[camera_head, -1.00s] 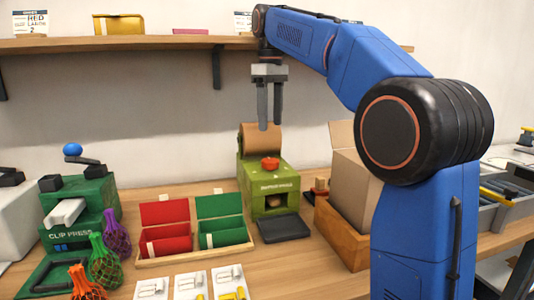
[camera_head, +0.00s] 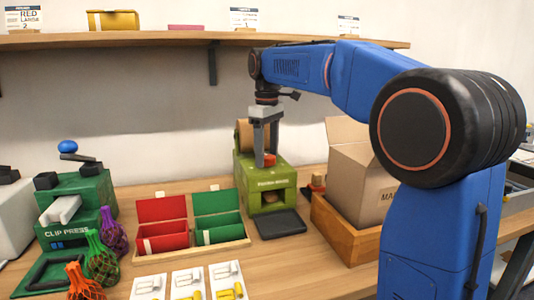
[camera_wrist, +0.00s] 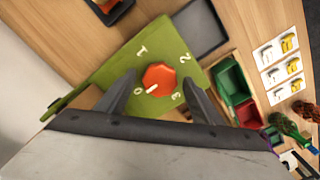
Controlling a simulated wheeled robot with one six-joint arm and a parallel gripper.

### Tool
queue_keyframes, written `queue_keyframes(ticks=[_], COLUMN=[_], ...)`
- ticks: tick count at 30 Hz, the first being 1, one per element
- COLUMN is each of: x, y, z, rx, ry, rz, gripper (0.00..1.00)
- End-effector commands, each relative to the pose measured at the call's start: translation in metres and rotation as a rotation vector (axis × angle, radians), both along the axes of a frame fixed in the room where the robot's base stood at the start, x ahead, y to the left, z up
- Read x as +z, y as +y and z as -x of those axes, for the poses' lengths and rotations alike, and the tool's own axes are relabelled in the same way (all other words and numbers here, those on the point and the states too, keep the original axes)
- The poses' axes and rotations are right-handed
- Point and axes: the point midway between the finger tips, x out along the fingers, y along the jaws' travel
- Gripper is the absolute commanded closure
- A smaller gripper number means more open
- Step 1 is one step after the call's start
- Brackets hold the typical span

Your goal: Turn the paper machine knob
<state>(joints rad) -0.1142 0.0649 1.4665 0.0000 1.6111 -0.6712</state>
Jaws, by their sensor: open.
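The green paper machine (camera_head: 267,181) stands on the bench near the wall, with a brown paper roll at its back. Its red-orange knob (camera_wrist: 160,79) sits on the top face among the numbers 0, 1, 2 and 3. The knob's white pointer mark is directed toward the 0. My gripper (camera_head: 266,160) is above the machine, pointing down. In the wrist view my gripper (camera_wrist: 162,90) is open, one finger on each side of the knob with gaps visible. In the head view the fingers partly hide the knob (camera_head: 269,160).
A cardboard box (camera_head: 357,165) in a wooden crate (camera_head: 340,234) stands right of the machine. A tray with red and green compartments (camera_head: 190,253) is to the left, then the green clip press (camera_head: 75,210) and net bags. A shelf (camera_head: 150,39) runs above.

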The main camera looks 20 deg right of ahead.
Motion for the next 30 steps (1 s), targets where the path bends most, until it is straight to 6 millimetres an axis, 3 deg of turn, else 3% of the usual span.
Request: queue_keyframes(ticks=[8, 13, 23, 30], x=[-0.0006, -0.0004, -0.0002, -0.0001], y=[0.0, 0.0, 0.0, -0.0001], z=[0.0, -0.0001, -0.0001, -0.0002], rx=[0.0, 0.0, -0.032, -0.161], ry=[-0.001, -0.001, -0.001, -0.001], rz=[-0.001, 0.0, 0.0, 0.0], gripper=[0.42, 0.81, 0.81, 0.81])
